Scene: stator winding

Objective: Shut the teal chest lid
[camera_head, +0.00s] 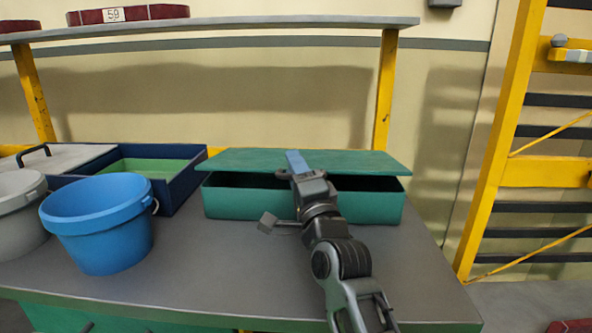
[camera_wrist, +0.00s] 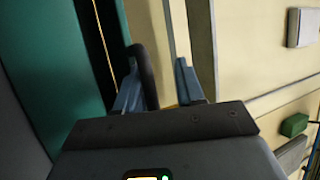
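The teal chest (camera_head: 235,203) stands on the grey table. Its lid (camera_head: 245,160) is tilted, with a dark gap along the front between lid and box. My gripper (camera_head: 297,162) is over the middle of the lid, its blue fingers near the lid's top. In the wrist view my gripper (camera_wrist: 158,80) has its two blue fingers apart. A black curved bar (camera_wrist: 144,75), possibly a lid handle, shows between them, close to the left finger. I cannot tell whether they touch. A teal surface (camera_wrist: 55,70) fills the left of that view. My arm hides the chest's middle.
A blue bucket (camera_head: 100,230) and a grey bucket (camera_head: 18,215) stand at the left of the table (camera_head: 215,275). Behind them is an open navy box (camera_head: 180,190). A shelf (camera_head: 240,24) on yellow posts is above. Table front is clear.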

